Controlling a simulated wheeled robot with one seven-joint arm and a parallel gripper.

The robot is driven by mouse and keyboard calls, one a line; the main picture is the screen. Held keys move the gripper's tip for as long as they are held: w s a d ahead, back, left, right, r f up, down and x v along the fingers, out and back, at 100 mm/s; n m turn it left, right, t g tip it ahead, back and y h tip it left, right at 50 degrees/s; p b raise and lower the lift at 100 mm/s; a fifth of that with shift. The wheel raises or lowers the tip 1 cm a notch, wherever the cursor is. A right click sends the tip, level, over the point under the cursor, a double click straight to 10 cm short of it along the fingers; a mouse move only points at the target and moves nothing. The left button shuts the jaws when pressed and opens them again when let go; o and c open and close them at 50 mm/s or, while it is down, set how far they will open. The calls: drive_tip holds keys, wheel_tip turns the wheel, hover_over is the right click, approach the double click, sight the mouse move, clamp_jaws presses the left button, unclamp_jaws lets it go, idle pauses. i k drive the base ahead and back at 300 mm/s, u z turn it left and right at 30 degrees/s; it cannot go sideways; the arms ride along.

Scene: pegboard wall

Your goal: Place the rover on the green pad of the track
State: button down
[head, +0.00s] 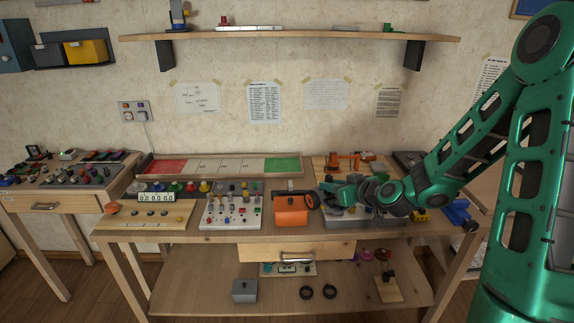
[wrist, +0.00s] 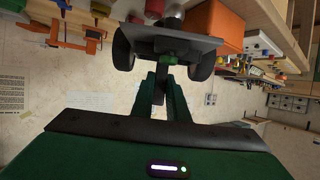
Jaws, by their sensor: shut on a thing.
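The rover (wrist: 175,45) has a dark flat body and black wheels, and fills the top middle of the wrist view. My gripper (wrist: 167,72) is shut on a small green part of it. In the head view, a black wheel of the rover (head: 312,201) shows just left of my gripper (head: 324,188), beside the orange box; most of the rover is hard to make out there. The track (head: 222,166) is a long wooden-framed strip along the back of the table. Its green pad (head: 282,164) is at the right end, bare, behind and left of my gripper. A red pad (head: 165,167) is at the left end.
An orange box (head: 291,212) stands at the table's front, close to the rover. Left of it are a panel of knobs (head: 230,212) and a wooden board (head: 147,215). An orange clamp-like thing (head: 346,161) lies right of the track. A shelf (head: 290,34) hangs above.

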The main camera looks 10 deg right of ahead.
sight(283, 166)
drive_tip(key=i, duration=1.3)
drive_tip(key=u, duration=0.1)
